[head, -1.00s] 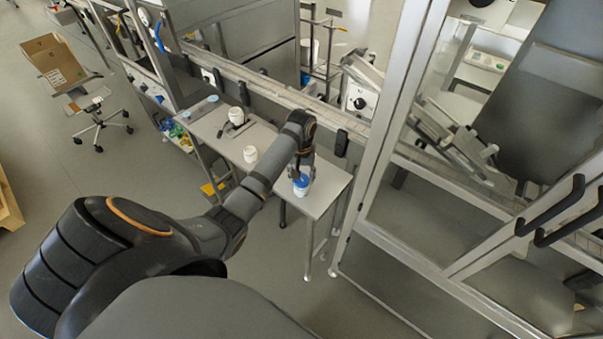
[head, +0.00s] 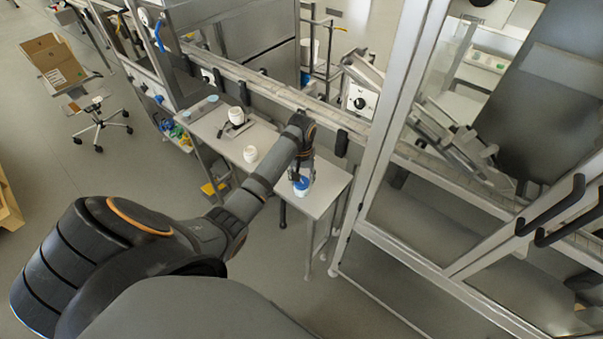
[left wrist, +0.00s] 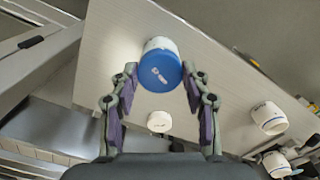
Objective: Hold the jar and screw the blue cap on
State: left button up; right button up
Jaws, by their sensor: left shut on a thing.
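The blue cap (head: 301,183) sits on top of a white jar (head: 302,192) that stands on the grey table near its right end. My left gripper (head: 300,174) is above them, pointing down. In the left wrist view, the cap (left wrist: 160,72) lies between the two fingertips of the left gripper (left wrist: 160,78), which is shut on it. The white side of the jar (left wrist: 160,43) shows beyond the cap. Whether the cap is fully seated is too small to tell. My right gripper is in neither view.
A small round white thing (left wrist: 159,122) lies on the table in the left wrist view. A conveyor rail (head: 265,87) runs behind the table.

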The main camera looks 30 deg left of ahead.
pick_arm(q)
jog(key=shift+f, duration=0.1)
jog(key=o, duration=0.8)
jog(key=shift+o, duration=0.2)
jog(key=shift+r, duration=0.25)
notch_tip(320, 180, up, 7)
jog(key=shift+r, duration=0.1)
